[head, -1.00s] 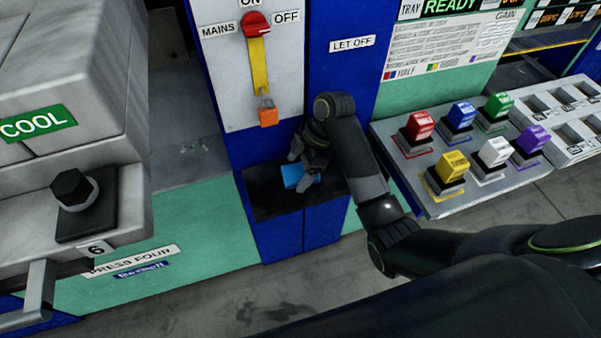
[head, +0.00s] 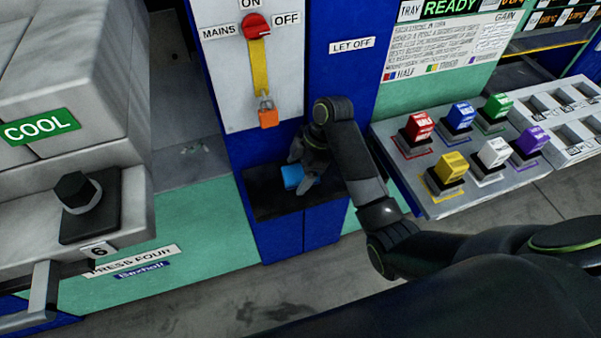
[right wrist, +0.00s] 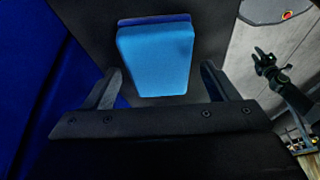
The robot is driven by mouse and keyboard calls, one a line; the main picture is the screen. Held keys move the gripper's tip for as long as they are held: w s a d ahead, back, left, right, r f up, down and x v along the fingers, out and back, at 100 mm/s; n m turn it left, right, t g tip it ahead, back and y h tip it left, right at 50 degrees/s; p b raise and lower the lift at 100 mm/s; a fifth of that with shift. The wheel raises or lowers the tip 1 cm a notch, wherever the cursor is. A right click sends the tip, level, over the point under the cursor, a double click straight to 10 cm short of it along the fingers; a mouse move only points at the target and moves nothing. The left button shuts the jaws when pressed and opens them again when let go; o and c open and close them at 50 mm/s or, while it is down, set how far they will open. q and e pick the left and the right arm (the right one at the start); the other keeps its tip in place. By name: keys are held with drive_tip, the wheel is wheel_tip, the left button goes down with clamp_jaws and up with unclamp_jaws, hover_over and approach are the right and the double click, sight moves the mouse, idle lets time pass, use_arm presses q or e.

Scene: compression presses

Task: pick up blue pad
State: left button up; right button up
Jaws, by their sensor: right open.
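The blue pad (head: 292,176) lies on a dark shelf (head: 262,203) in the blue cabinet, below the mains switch. In the right wrist view the pad (right wrist: 156,60) shows light blue with a darker blue far edge. My right gripper (head: 303,172) is at the pad in the head view, partly covering it. In the right wrist view the right gripper (right wrist: 162,84) is open, with one finger to each side of the pad and gaps between. The pad lies mostly ahead of the fingertips. My left gripper cannot be made out in the head view.
The mains switch (head: 256,27) with an orange padlock (head: 268,117) is above the shelf. A panel (head: 450,202) with several coloured blocks stands to the right. A grey press (head: 60,110) marked COOL is at the left. Blue cabinet walls flank the shelf.

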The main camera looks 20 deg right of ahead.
sight(299, 173)
drive_tip(key=c, duration=1.1)
drive_tip(key=shift+o, duration=0.2)
drive_tip(key=shift+r+b, duration=0.25)
drive_tip(key=shift+b, duration=0.1)
drive_tip(key=shift+s+r, duration=0.15)
drive_tip(key=shift+r, duration=0.15)
wheel_tip(299, 173, up, 4)
drive_tip(key=shift+p, duration=0.4)
drive_tip(key=r+p, duration=0.1)
drive_tip(key=s+r+p, duration=0.1)
drive_tip(key=r+p, duration=0.1)
drive_tip(key=s+p, duration=0.6)
drive_tip(key=s, duration=1.2)
drive_tip(key=shift+s+d+f, duration=0.3)
drive_tip(key=shift+s+d, duration=0.05)
